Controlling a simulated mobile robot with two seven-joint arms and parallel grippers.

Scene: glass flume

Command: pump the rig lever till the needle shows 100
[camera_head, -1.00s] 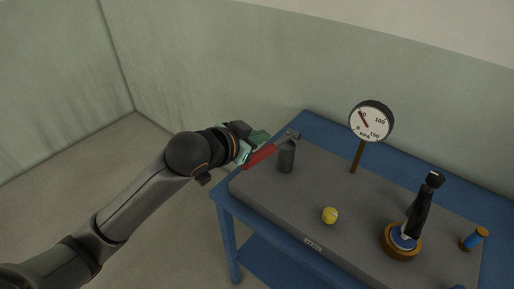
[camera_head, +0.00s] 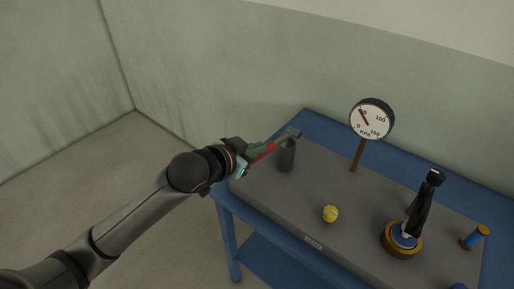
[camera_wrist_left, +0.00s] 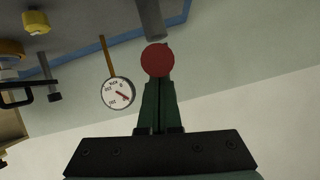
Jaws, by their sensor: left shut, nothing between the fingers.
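The rig lever has a red grip (camera_head: 265,150) on the left of a dark grey post (camera_head: 287,156). My left gripper (camera_head: 257,151) is shut and empty, overlapping the grip in the head view; I cannot tell if they touch. In the left wrist view, the green shut fingers (camera_wrist_left: 158,100) point at the round red grip end (camera_wrist_left: 158,59). The white gauge (camera_head: 372,120) stands on a brown stem. Its red needle points up-left, near the 50 mark. It also shows upside down in the wrist view (camera_wrist_left: 117,93). My right gripper is out of view.
The grey rig base (camera_head: 290,205) lies on a blue table (camera_head: 228,230). Open floor lies left of the table.

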